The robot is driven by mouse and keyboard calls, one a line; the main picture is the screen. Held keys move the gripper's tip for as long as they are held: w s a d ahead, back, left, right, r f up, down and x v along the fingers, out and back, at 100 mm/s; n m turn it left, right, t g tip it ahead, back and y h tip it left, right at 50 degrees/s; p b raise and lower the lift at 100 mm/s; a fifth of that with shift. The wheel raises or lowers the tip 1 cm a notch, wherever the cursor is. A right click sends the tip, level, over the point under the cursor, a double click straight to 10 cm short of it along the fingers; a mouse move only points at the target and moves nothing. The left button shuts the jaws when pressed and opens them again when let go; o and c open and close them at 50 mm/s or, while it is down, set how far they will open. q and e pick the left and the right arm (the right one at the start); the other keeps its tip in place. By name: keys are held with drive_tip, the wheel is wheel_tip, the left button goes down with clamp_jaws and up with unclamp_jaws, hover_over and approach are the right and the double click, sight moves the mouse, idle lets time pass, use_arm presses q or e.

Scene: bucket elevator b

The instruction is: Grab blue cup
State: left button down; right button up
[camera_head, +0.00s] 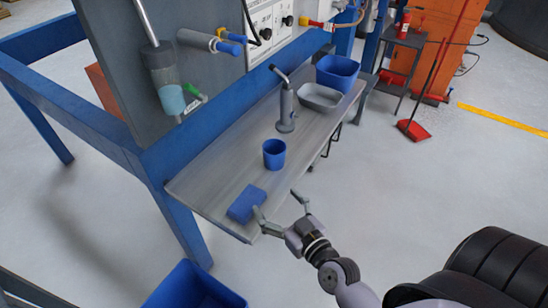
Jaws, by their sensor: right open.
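The blue cup (274,154) stands upright on the grey bench (222,168), near its middle. My right gripper (280,206) is at the bench's front edge, below and a little right of the cup in the picture. Its two fingers are spread apart with nothing between them. The left finger's tip is close to a blue block-like thing (246,204) on the bench; I cannot tell whether they touch. The cup is apart from the gripper and fully visible. My left gripper is not in view.
A grey tap-like fixture (286,108) stands behind the cup. A grey tray (320,97) and a blue bin (338,72) are at the bench's far end. Another blue bin (194,287) is on the floor in front. Blue frame posts (178,218) support the bench.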

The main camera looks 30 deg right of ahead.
sight(279, 157)
drive_tip(key=d+m+t+h, duration=0.1)
drive_tip(key=d+m+h, duration=0.25)
drive_tip(key=d, duration=0.25)
drive_tip(key=shift+n+h, duration=0.25)
drive_tip(key=shift+n, duration=0.2)
drive_tip(key=w, duration=0.3)
drive_tip(key=w+d+p, duration=0.1)
drive_tip(key=w, duration=0.7)
drive_tip(key=shift+w+d+r, duration=0.15)
drive_tip(key=shift+w+r, duration=0.05)
drive_tip(key=shift+r, duration=0.05)
drive_tip(key=shift+w+d, duration=0.15)
drive_tip(key=shift+w, duration=1.35)
drive_tip(key=shift+w+d, duration=0.15)
drive_tip(key=shift+w, duration=1.35)
drive_tip(key=shift+s, duration=0.1)
drive_tip(key=shift+c, duration=0.3)
drive_tip(key=c, duration=1.2)
drive_tip(key=shift+o, duration=0.2)
drive_tip(key=shift+r+p, duration=0.1)
drive_tip(key=shift+p, duration=0.2)
